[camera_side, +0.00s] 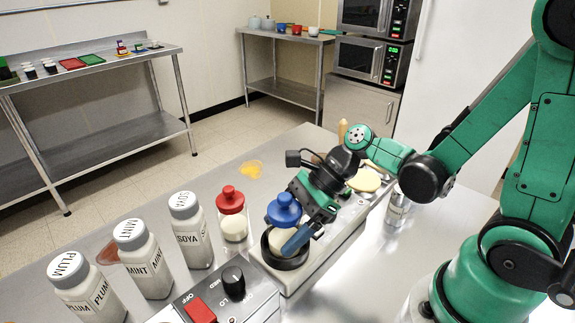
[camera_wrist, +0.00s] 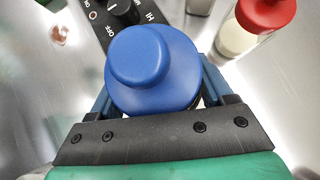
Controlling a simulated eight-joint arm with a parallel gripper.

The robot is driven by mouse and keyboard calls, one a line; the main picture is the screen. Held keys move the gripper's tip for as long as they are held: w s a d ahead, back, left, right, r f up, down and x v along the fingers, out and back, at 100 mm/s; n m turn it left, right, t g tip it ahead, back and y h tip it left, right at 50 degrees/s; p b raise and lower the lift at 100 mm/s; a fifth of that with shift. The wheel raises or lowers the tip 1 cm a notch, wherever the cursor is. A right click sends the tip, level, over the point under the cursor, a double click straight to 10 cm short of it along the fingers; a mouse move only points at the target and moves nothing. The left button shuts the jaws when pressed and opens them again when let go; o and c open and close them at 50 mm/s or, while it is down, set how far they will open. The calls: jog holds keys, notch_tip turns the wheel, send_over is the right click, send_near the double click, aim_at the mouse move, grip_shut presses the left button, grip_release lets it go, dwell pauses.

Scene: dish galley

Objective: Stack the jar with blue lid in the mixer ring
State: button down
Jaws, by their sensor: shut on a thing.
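The jar with the blue lid (camera_side: 284,211) stands upright at the black mixer ring (camera_side: 287,262), with its lower part inside the ring. In the wrist view its blue lid (camera_wrist: 150,68) fills the space between the fingers. My gripper (camera_side: 302,236) is shut on this jar, reaching in from the upper right. In the wrist view the blue fingers (camera_wrist: 157,92) lie on either side of the jar. The ring is hidden in the wrist view, and I cannot tell whether the jar's base touches the bottom.
A jar with a red lid (camera_side: 231,213) stands just left of the ring. SOYA (camera_side: 190,232), MINT (camera_side: 143,262) and PLUM (camera_side: 87,290) bottles stand farther left. A control box (camera_side: 222,301) with a knob and red switch is in front. A silver can (camera_side: 397,208) stands right.

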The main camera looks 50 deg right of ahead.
grip_release()
jog(key=shift+f, duration=0.1)
jog(key=shift+r, duration=0.3)
jog(key=v, duration=1.2)
jog(key=shift+w, duration=0.1)
jog(key=x, duration=1.1)
jog(key=shift+a+f, duration=0.3)
jog(key=shift+f, duration=0.35)
